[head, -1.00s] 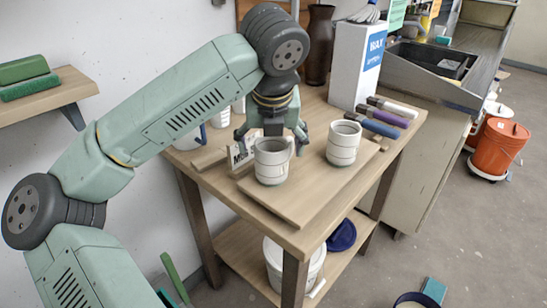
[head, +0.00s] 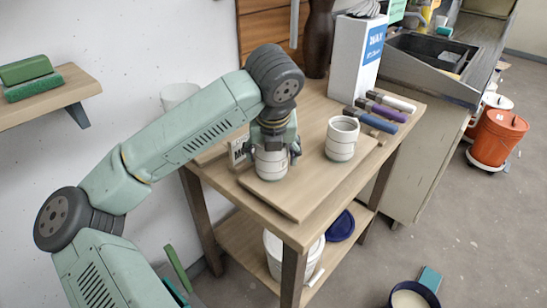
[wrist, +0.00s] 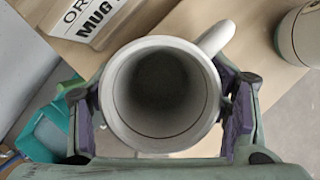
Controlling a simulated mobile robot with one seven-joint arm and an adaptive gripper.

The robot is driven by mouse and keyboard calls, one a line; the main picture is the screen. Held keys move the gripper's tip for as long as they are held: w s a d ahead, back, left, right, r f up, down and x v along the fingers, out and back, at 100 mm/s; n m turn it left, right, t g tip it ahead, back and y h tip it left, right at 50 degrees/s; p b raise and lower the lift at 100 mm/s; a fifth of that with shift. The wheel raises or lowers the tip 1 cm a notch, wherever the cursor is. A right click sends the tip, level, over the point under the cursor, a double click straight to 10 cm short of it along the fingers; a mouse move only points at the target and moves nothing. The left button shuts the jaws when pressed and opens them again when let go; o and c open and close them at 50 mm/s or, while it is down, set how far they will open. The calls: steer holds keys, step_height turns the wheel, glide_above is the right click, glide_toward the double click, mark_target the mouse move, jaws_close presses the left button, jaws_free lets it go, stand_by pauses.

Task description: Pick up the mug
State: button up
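A pale mug (head: 271,166) stands upright on a wooden board (head: 300,208) on the small table. My gripper (head: 272,153) is down around it, with one finger on each side. In the wrist view I look straight into the empty mug (wrist: 160,135), and its handle points to the upper right. The purple pads of my gripper (wrist: 163,105) lie close against both sides of the mug. I cannot tell whether both press on it. A second pale mug (head: 341,142) stands on the board to the right; part of it also shows in the wrist view (wrist: 301,35).
A small lettered sign (head: 238,152) stands just left of the gripper. Several coloured-handled tools (head: 380,113) lie to the right, before a white box (head: 352,62). A white bucket (head: 283,258) sits on the lower shelf. The board's front part is clear.

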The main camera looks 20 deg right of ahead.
steer(key=c, duration=1.1)
steer(key=shift+r, duration=0.1)
